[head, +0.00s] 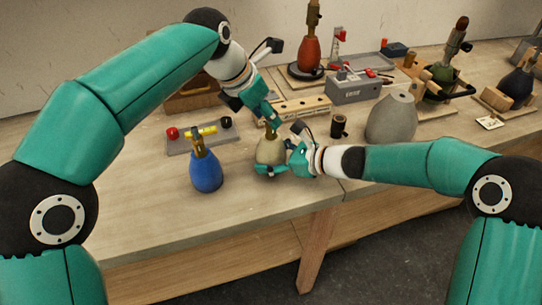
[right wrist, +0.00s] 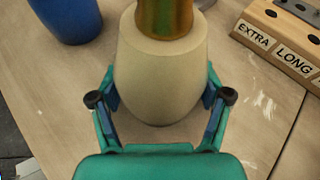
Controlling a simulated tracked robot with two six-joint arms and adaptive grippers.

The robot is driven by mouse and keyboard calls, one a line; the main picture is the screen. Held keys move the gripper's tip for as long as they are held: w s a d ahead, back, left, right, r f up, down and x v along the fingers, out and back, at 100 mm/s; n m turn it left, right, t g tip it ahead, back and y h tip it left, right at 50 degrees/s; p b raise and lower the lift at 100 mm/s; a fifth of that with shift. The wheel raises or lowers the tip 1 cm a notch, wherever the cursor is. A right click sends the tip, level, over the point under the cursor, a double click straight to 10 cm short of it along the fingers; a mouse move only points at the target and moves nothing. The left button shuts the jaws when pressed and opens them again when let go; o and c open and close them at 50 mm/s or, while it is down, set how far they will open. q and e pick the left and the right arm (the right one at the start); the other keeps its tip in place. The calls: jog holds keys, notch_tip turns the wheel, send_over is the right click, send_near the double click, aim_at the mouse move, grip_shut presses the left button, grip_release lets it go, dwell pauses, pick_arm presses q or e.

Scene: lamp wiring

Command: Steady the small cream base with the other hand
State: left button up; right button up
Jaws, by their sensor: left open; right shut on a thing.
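The small cream base (head: 269,151) stands upright near the front of the bench. A brass-coloured piece (right wrist: 165,17) stands upright in its top. My right gripper (head: 272,168) has its fingers on both sides of the cream base, low on its body. The right wrist view shows the same fingers (right wrist: 160,102) closed against the base (right wrist: 160,75), left and right. My left gripper (head: 272,121) is open, just above the base, close to the brass piece. I cannot tell whether it touches that piece.
A blue base (head: 207,178) with a brass top stands to the left. Behind it lies a grey tray (head: 185,147) with red, yellow and black parts. A labelled wooden block (right wrist: 285,45), a dark cup (head: 338,126) and a large grey cone-shaped base (head: 392,120) stand behind and right.

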aim_at(271, 152)
pick_arm(q)
jog(key=shift+x, duration=1.9)
jog(key=shift+n+t+y, duration=0.4)
jog(key=shift+n, duration=0.8)
grip_shut()
jog(key=m+g+h, duration=0.1)
jog(key=m, duration=0.2)
jog(key=m+g, duration=0.1)
jog(key=m, duration=0.1)
jog(key=shift+w+m+h, duration=0.1)
jog(key=shift+m+h, duration=0.3)
jog(key=m+g, duration=0.1)
jog(key=m, duration=0.2)
jog(key=m+g, duration=0.2)
jog(key=shift+m, duration=0.4)
grip_release()
